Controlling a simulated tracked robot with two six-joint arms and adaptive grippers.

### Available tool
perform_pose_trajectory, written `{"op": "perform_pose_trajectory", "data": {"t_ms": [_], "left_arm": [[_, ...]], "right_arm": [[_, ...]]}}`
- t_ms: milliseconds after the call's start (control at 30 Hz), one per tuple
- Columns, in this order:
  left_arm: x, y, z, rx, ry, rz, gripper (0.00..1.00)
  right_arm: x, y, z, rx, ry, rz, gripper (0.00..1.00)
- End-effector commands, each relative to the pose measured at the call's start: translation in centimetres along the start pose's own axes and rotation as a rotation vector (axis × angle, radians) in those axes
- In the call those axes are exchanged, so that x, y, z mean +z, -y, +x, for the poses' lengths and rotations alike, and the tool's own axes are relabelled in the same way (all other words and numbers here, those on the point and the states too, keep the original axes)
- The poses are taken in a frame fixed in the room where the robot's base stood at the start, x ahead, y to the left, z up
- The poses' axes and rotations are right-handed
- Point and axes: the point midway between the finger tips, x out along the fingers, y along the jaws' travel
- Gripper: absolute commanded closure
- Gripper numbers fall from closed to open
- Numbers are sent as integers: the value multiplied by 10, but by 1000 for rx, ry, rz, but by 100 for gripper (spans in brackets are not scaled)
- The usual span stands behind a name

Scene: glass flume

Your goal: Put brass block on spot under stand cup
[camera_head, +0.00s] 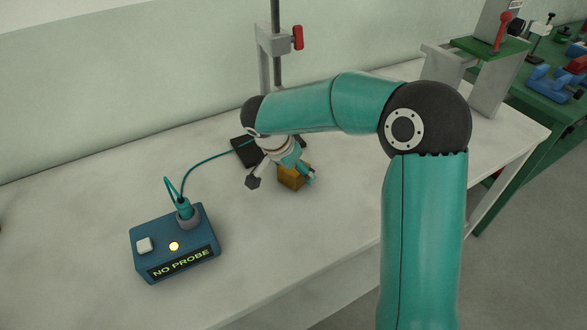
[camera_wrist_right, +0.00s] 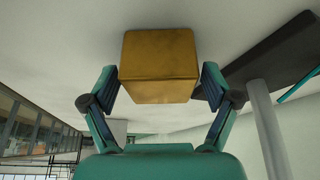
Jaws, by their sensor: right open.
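The brass block (camera_head: 291,183) sits on the white table. In the right wrist view the block (camera_wrist_right: 160,68) lies between the two fingers of my right gripper (camera_wrist_right: 159,80), with a narrow gap at the sides. My right gripper is open and sits over and around the block in the head view (camera_head: 281,179). The stand has a dark base plate (camera_head: 243,152), a grey upright and a grey clamp with a red handle (camera_head: 297,38). My arm covers part of the stand. I cannot make out its cup or the spot under it. My left gripper is out of view.
The left table area is clear.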

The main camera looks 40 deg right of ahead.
Motion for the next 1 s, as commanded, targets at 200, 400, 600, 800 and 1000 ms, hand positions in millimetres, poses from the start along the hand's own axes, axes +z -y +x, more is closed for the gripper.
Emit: {"op": "perform_pose_trajectory", "data": {"t_ms": [200, 400, 600, 800, 1000], "left_arm": [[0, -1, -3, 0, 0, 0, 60], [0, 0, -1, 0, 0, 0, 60], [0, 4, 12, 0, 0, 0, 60], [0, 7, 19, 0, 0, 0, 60], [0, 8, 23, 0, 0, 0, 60]], "right_arm": [[-1, 0, -4, -1, 0, 0, 13], [-1, 1, -31, -5, -1, 1, 13], [42, 2, -48, -4, 1, -7, 13], [80, 2, -65, -2, 0, -5, 13], [103, 2, -77, -1, -1, -2, 13]]}}
